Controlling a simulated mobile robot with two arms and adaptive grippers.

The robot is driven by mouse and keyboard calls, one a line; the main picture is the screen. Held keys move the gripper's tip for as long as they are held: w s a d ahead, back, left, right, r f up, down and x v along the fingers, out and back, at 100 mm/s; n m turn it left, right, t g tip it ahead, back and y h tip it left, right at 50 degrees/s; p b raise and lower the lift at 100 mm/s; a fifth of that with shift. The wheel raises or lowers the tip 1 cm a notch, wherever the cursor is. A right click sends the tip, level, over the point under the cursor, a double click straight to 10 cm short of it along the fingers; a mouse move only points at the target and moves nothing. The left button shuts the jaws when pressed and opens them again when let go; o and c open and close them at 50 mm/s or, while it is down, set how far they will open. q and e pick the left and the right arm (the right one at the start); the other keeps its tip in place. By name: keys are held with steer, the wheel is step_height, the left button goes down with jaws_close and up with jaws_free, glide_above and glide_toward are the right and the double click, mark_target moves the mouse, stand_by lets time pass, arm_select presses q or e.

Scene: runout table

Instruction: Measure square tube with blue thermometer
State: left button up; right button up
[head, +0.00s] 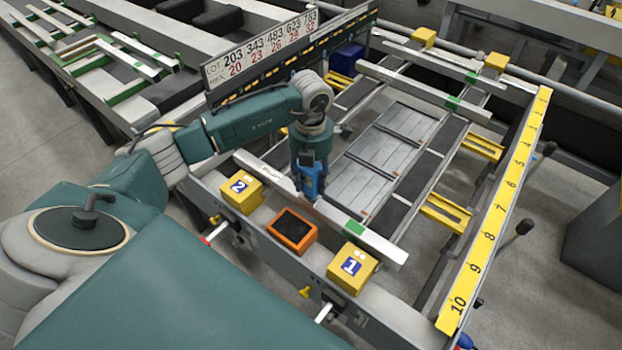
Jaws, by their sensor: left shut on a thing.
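My left gripper (308,164) points down and is shut on the blue thermometer (313,182). The thermometer is over the near silver square-looking tube (378,243), left of its green band (355,228). I cannot tell whether its tip touches the tube; the gripper and thermometer hide part of the tube there. This tube lies slanting across the near end of the runout table, its right end free. Two more light bars lie at the far side, one (415,88) with a green band (453,102), another (428,62) behind it. My right gripper is out of view.
A yellow numbered scale (490,235) runs along the right. A lot sign (262,55) and blue bin (347,59) stand behind.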

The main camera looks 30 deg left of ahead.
arm_select(q)
steer(key=shift+s, duration=0.1)
steer(key=shift+r+p, duration=0.8)
steer(key=shift+r, duration=0.3)
steer(key=shift+r+p, duration=1.4)
steer(key=shift+r, duration=1.05)
